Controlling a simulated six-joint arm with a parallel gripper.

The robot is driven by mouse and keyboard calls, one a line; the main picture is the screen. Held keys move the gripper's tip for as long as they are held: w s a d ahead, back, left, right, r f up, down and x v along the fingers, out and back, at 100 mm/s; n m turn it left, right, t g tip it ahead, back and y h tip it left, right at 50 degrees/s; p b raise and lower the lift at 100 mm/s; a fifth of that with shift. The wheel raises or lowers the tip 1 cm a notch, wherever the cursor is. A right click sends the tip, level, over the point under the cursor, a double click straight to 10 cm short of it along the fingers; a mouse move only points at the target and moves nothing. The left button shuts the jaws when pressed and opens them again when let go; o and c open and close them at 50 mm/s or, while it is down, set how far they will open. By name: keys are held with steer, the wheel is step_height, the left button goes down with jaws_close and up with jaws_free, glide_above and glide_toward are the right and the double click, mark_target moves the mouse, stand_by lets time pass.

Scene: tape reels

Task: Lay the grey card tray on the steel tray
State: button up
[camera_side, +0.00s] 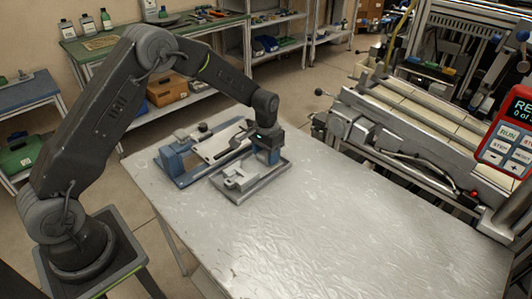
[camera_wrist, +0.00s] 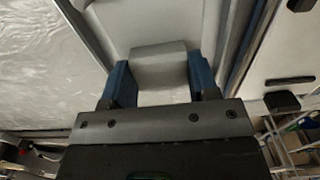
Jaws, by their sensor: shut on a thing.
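The grey card tray (camera_side: 238,179) is pale grey with raised blocks. In the side view it lies within the outline of the steel tray (camera_side: 266,184), a low rimmed tray on the bench. I cannot tell whether it rests on the floor of the steel tray or hangs just above it. My gripper (camera_side: 267,156) points down at the far end of the trays. In the wrist view my gripper (camera_wrist: 160,78) has its blue fingers on both sides of a grey block on the card tray (camera_wrist: 158,58). The steel tray's rim (camera_wrist: 238,48) shows beside it.
A blue fixture (camera_side: 174,169) with a pale plate stands directly left of the trays. The metal bench (camera_side: 350,215) is clear to the right and in front. A machine with rails (camera_side: 400,130) stands beyond the bench's right edge. Shelving (camera_side: 185,95) stands behind.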

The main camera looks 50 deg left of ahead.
steer(key=o, duration=1)
steer(key=shift+f, duration=0.1)
